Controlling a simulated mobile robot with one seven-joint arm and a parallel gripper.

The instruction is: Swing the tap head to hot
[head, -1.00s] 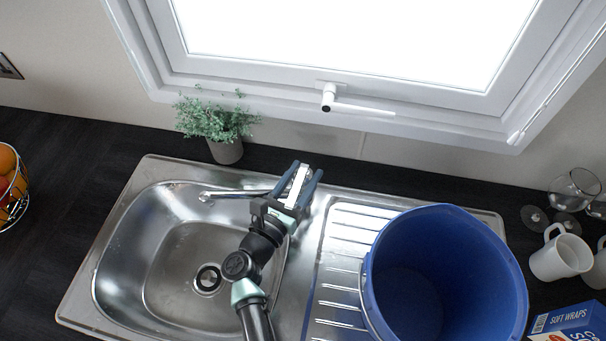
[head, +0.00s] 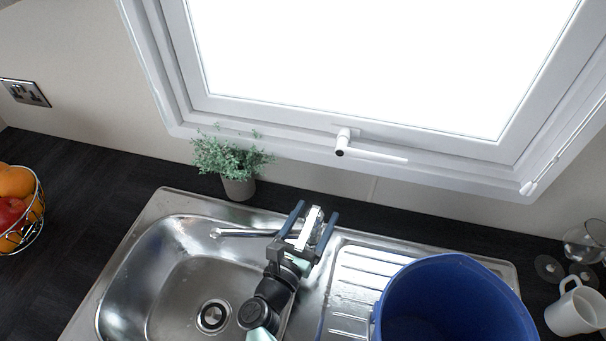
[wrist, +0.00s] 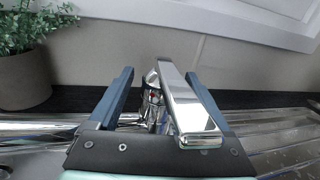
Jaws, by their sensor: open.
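The chrome tap stands behind the sink. Its flat bar-shaped head (wrist: 186,105) shows large in the wrist view, pointing toward my wrist, with a small red mark on the body (wrist: 152,97) below it. In the head view the tap head (head: 309,228) lies between my fingers. Its spout (head: 243,233) reaches left over the bowl. My gripper (head: 315,216) is open, one finger on each side of the tap head. In the wrist view the right finger is close beside the head and the left one is clearly apart. I cannot tell whether the right finger touches.
The steel sink (head: 172,205) has its bowl at left. A large blue bucket (head: 440,290) stands on the drainer at right. A potted plant (head: 238,187) stands behind the bowl, left of the tap. The window handle (head: 370,155) sticks out above. A fruit basket (head: 38,205) is far left.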

